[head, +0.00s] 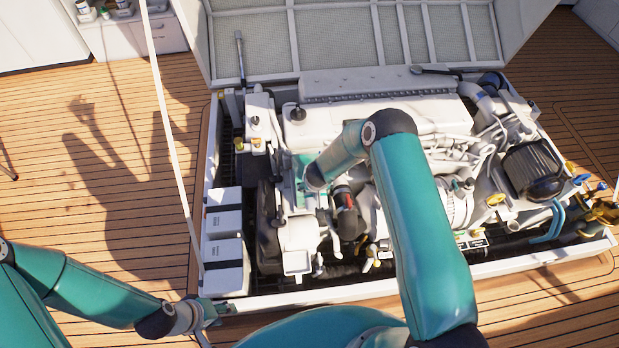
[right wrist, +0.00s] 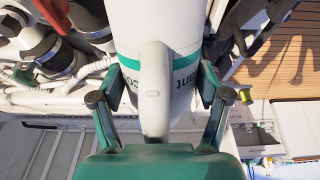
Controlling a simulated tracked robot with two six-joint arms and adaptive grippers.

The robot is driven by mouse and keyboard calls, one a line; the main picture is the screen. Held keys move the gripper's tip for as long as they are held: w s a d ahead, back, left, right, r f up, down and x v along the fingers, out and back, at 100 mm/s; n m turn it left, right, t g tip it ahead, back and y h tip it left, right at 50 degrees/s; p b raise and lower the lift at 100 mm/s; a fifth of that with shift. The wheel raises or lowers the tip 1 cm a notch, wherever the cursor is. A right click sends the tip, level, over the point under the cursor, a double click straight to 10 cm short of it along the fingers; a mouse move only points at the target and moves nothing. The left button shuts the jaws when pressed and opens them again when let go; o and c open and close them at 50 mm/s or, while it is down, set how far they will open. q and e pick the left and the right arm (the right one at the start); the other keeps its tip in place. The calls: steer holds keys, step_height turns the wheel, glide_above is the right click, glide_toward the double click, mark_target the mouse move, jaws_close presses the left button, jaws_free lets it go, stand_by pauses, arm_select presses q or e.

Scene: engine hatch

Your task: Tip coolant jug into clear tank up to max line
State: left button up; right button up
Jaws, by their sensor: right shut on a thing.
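The coolant jug (right wrist: 185,88) is white with a teal band and partly readable lettering, and its pale handle faces the camera in the right wrist view. My right gripper (right wrist: 165,85) is shut on it, with one finger on each side. In the head view my right arm reaches over the engine, and my right gripper (head: 311,177) is low over its left half; the jug is hard to make out there. I cannot tell the clear tank or its max line apart from the white engine parts. My left gripper (head: 212,318) is empty at the hatch's front left corner, its fingers apart.
The white engine (head: 380,118) fills the open hatch, with hoses and pipes around it. White boxes (head: 222,225) line the hatch's left side. The raised lid (head: 345,35) stands behind. A thin pole (head: 167,110) rises at the left. The wooden deck (head: 90,190) is clear at left.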

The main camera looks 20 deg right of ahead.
stand_by(0.6)
steer(key=shift+b, duration=0.3)
steer(key=t+h+b, duration=0.1)
steer(key=t+b, duration=0.2)
steer(key=b, duration=0.9)
steer(key=shift+r, duration=0.15)
steer(key=shift+r+t+b, duration=0.2)
steer(key=shift+t+b, duration=0.2)
steer(key=shift+b, duration=0.25)
steer(key=shift+r, duration=0.15)
